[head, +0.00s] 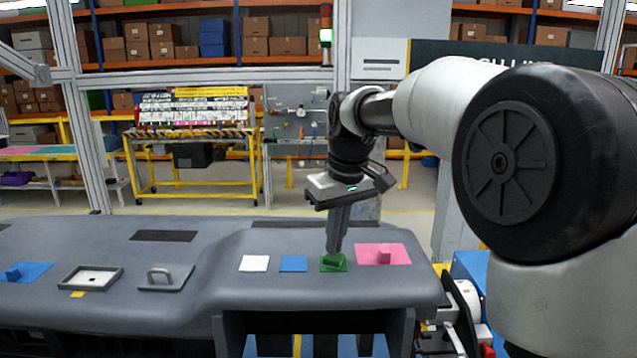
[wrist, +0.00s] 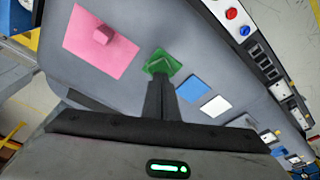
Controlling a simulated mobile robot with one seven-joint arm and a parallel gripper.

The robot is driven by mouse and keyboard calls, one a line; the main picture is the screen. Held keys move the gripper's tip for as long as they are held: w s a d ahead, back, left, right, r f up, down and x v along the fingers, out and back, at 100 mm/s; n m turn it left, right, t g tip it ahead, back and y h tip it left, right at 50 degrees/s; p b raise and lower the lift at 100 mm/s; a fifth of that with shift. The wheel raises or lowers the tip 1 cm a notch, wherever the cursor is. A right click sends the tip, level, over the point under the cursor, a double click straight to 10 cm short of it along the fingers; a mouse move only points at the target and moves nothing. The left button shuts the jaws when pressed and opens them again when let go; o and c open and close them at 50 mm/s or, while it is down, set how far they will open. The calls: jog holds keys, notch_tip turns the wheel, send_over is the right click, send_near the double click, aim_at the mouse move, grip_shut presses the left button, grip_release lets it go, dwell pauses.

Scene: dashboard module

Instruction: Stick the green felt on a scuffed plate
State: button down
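The green felt (head: 340,268) is a small square with a raised green tab, lying on the grey dashboard between a blue and a pink square. My gripper (head: 335,250) points down with its fingertips at the green tab. In the wrist view, the fingertips (wrist: 161,76) meet the near side of the green felt (wrist: 172,64). The fingers look close together, but whether they grip the tab is hidden. A shallow dark-rimmed tray with a pale inside (head: 92,277) and a grey plate with a handle (head: 166,279) are at the left. I cannot tell which surface is scuffed.
A white square (head: 254,264), a blue square (head: 293,264) and a pink felt with a tab (head: 375,253) flank the green one. Another blue felt (head: 28,272) lies far left. A dark strip (head: 164,236) is behind. The dashboard between the handled plate and white square is clear.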

aim_at(335, 257)
jog(key=shift+s+f, duration=0.1)
jog(key=shift+f, duration=0.5)
dwell(0.5)
notch_tip(335, 257, up, 6)
jog(key=p, duration=0.4)
jog(key=shift+p, duration=0.3)
notch_tip(335, 257, up, 2)
jog(key=shift+r, duration=0.15)
